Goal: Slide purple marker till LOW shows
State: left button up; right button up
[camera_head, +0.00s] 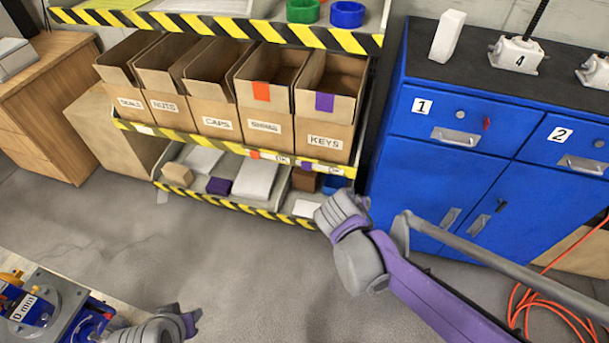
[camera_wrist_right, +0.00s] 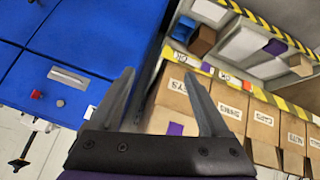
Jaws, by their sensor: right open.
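A small purple marker (camera_head: 307,166) sits on the yellow label rail (camera_head: 225,143) under the KEYS bin. White labels show beside it; one looks like OK, but the print is too small to be sure. LOW is not readable. My right gripper (camera_wrist_right: 160,78) is open and empty in the right wrist view, with the rack beyond its fingers and apart from them. In the head view my right wrist is in front of the rack's lower right end. My left gripper (camera_head: 185,325) is at the bottom left, away from the rack; its fingers are unclear.
Cardboard bins (camera_head: 220,120) stand above the rail; the KEYS bin (camera_head: 325,135) bears a purple tab. An orange marker (camera_head: 254,155) is further left on the rail. A blue cabinet (camera_head: 440,170) stands close right of the rack. Open floor (camera_head: 250,260) lies in front.

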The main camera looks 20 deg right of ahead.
jog(key=w+f+m+t+h+b, duration=0.1)
jog(key=w+f+b, duration=0.15)
jog(key=w, duration=0.35)
jog(key=w+f+m+t+h+b, duration=0.1)
jog(key=w+f+h+b, duration=0.1)
jog(key=w+f, duration=0.25)
jog(key=t+h+b, duration=0.1)
jog(key=t+b, duration=0.6)
send_near(306, 164)
jog(key=shift+m, duration=0.4)
jog(key=b+x, duration=0.1)
jog(key=x, duration=0.7)
jog(key=shift+f, duration=0.1)
grip_shut()
